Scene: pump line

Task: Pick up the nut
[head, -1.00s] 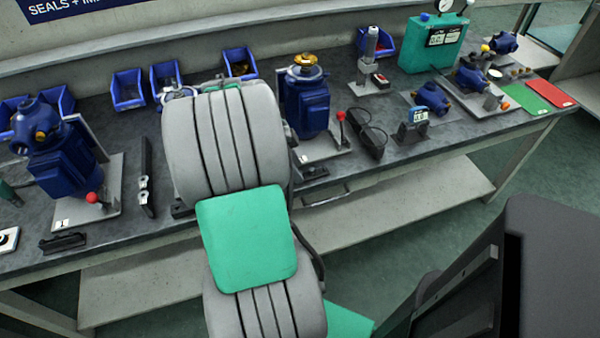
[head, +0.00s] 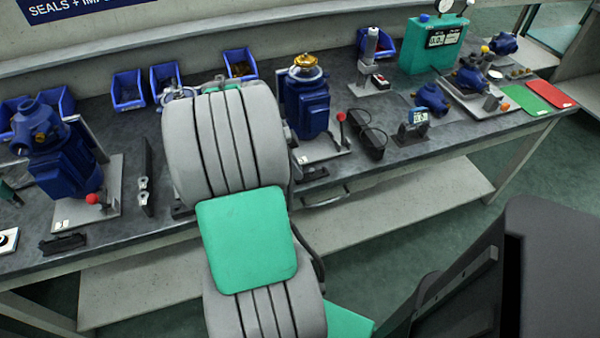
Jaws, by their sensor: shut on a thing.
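No nut can be told apart in the head view. My grey and green arm reaches over the bench and covers part of it. My gripper is hidden behind the arm, so neither its fingers nor anything between them shows. A blue pump (head: 306,104) with a brass-coloured top piece (head: 306,69) stands on a grey plate just right of the arm. A blue bin (head: 240,63) behind the arm holds small brownish parts, too small to name.
Another blue pump (head: 62,160) stands at the left of the dark bench (head: 240,215). Several blue bins line the back. A teal gauge box (head: 433,48), a green mat (head: 526,99) and a red mat (head: 550,94) are at the right. A lever with a red knob (head: 341,116) stands beside the middle pump.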

